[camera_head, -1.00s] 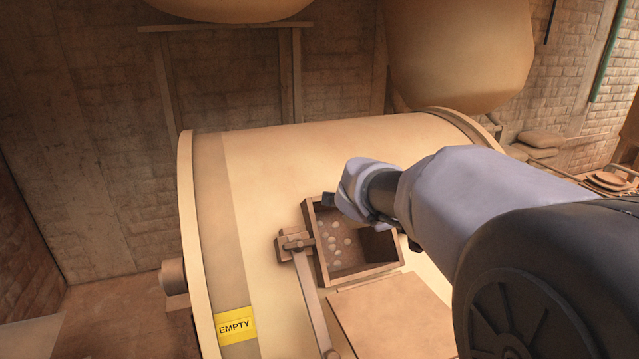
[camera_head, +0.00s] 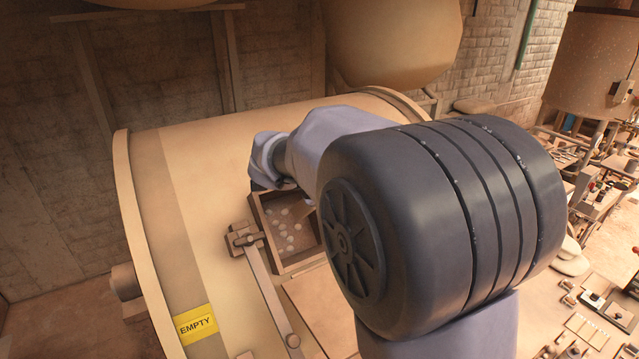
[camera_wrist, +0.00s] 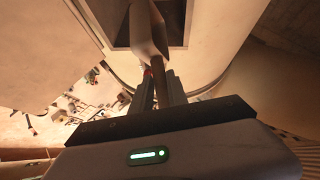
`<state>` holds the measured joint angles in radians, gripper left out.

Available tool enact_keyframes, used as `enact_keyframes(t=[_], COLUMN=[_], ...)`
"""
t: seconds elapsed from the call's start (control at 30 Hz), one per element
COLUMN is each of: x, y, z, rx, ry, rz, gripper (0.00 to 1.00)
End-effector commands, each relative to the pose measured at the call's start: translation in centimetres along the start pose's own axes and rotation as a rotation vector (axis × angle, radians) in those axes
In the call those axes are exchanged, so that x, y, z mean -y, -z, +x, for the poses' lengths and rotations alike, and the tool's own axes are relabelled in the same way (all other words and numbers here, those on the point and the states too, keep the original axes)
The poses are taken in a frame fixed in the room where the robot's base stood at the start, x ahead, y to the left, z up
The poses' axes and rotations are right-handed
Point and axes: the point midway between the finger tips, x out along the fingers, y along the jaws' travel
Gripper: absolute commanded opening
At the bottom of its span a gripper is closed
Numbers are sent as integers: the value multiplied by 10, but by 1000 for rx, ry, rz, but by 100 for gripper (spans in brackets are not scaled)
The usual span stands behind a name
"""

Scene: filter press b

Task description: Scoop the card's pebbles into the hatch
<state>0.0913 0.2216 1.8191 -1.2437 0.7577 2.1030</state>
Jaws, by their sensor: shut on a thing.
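The drum (camera_head: 215,170) carries an open box-shaped hatch (camera_head: 303,264) with several pale pebbles (camera_head: 283,222) lying inside. A yellow card (camera_head: 196,325) reading EMPTY is on the drum's left side. My gripper (camera_wrist: 158,82) is shut on the handle of a scoop (camera_wrist: 149,38) in the wrist view. The scoop reaches up across the near edge of a dark rectangular opening, probably the hatch. I cannot tell what the scoop holds. In the head view my wrist is over the far edge of the hatch, and my arm hides the gripper and the hatch's right part.
A lever arm (camera_head: 268,290) pivots beside the hatch's left wall. A flat panel (camera_head: 312,308) lies on the drum in front of the hatch. Large rounded vessels (camera_head: 392,40) hang behind. Cluttered equipment (camera_head: 597,190) stands at the right.

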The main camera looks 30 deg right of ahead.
Motion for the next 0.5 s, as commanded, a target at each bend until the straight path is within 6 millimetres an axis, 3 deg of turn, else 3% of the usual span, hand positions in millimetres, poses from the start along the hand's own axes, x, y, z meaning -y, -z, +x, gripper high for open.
enact_keyframes(t=[0.5], x=[-2], y=[42], z=[-58], rx=[-1], ry=[3], rz=[3], gripper=[0])
